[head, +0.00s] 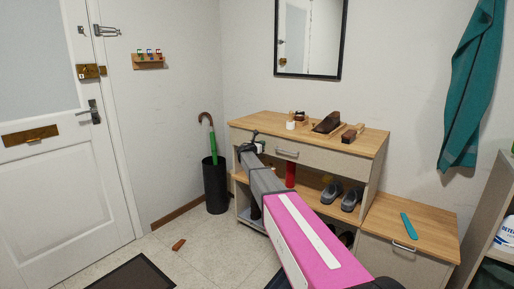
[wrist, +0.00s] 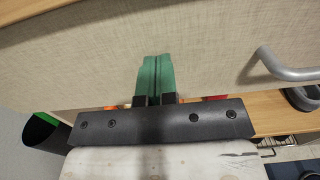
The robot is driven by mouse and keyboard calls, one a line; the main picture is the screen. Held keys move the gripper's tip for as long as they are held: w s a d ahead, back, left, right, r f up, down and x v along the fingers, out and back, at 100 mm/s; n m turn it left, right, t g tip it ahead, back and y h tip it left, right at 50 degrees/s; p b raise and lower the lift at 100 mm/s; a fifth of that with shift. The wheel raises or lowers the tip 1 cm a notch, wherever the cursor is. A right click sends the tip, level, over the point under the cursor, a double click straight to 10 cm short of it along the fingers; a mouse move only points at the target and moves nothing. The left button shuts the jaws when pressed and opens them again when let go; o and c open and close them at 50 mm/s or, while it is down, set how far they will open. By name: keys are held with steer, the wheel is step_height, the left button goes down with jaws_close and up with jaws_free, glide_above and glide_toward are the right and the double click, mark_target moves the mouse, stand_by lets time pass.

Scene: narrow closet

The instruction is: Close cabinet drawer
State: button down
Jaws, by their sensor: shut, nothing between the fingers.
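The cabinet (head: 375,146) has a wooden top and a light drawer front (head: 325,160) just below it with a grey bar handle (head: 288,154). I cannot tell whether a gap remains behind the drawer front. My gripper (head: 252,140) is at the left part of this front, left of the handle; its tip is small there. In the wrist view, the green fingers (wrist: 155,75) are together, empty, and point at the beige drawer front (wrist: 215,60). They look at or very near it; contact cannot be told. The handle (wrist: 285,68) is to their right.
A black umbrella stand (head: 215,187) with a green umbrella is left of the cabinet. Shoes (head: 342,195) sit on the shelf below. A lower cabinet (head: 400,225) stands at right. Small items (head: 328,123) lie on the top.

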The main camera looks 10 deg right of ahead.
steer(key=shift+w+d, duration=0.3)
steer(key=shift+w, duration=0.1)
steer(key=shift+s+a, duration=0.1)
steer(key=shift+s, duration=0.1)
steer(key=v, duration=1.4)
steer(key=s+d+f+m+g+y, duration=0.25)
steer(key=s+f+m, duration=0.25)
steer(key=s, duration=0.5)
steer(key=s+d+f+m+g+y, duration=0.1)
steer(key=s+d+f+m+g, duration=0.2)
steer(key=s+f+m, duration=0.5)
steer(key=s+d+f+m+g+y, duration=0.2)
steer(key=s+d+f+m+g, duration=0.1)
steer(key=s, duration=0.8)
steer(key=s+a+f+m+g+y, duration=0.1)
steer(key=s+m+y, duration=0.1)
steer(key=s, duration=0.5)
steer(key=s+a+f+m+g+y, duration=0.1)
steer(key=s+f+m+g+y, duration=0.1)
steer(key=s+m, duration=0.3)
steer(key=s+a+f+m+g+y, duration=0.1)
steer(key=s+a+f+m+y, duration=0.1)
steer(key=s, duration=0.8)
steer(key=shift+m+y, duration=0.65)
steer(key=shift+m, duration=0.35)
